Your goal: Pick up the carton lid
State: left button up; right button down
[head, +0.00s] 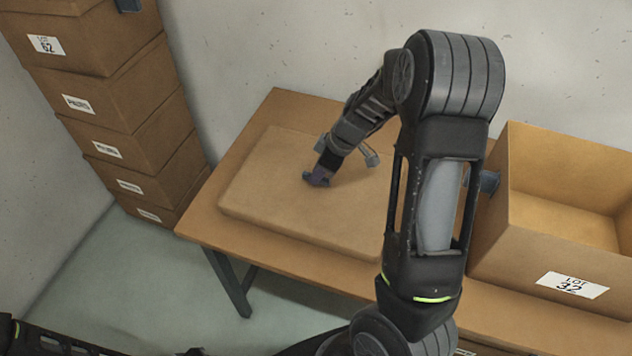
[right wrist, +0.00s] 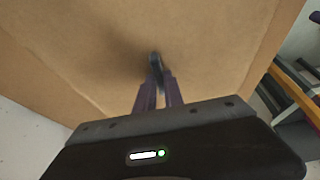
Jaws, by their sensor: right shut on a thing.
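The carton lid (head: 262,195) is a wide, flat brown slab over the left part of the wooden table. I cannot tell whether it touches the tabletop all round. My right gripper (head: 318,178) reaches down to the middle of its top. In the right wrist view the fingers (right wrist: 157,75) are close together on a small dark grip on the lid (right wrist: 100,45), whose brown face fills most of the picture. The fingers hide most of this grip. My left gripper is out of view.
An open brown carton (head: 570,115) marked LOT 32 stands on the right of the table (head: 262,112). Several labelled boxes (head: 85,100) are stacked at the left. Walls close off the back; the floor in front of the table is partly clear.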

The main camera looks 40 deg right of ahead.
jog(key=shift+r, duration=0.1)
dwell(0.4)
notch_tip(320, 180, up, 10)
jog(key=shift+p, duration=0.3)
dwell(0.7)
jog(key=w+a+r+m+h, duration=0.1)
jog(key=w+a+r+m, duration=0.1)
jog(key=a, duration=0.6)
jog(key=w+a+r+m+h, duration=0.1)
jog(key=a+m, duration=0.3)
jog(key=a, duration=0.5)
jog(key=shift+w+a+r+m+t+h, duration=0.25)
jog(key=shift+w+r+m+t, duration=0.2)
jog(key=shift+w, duration=0.45)
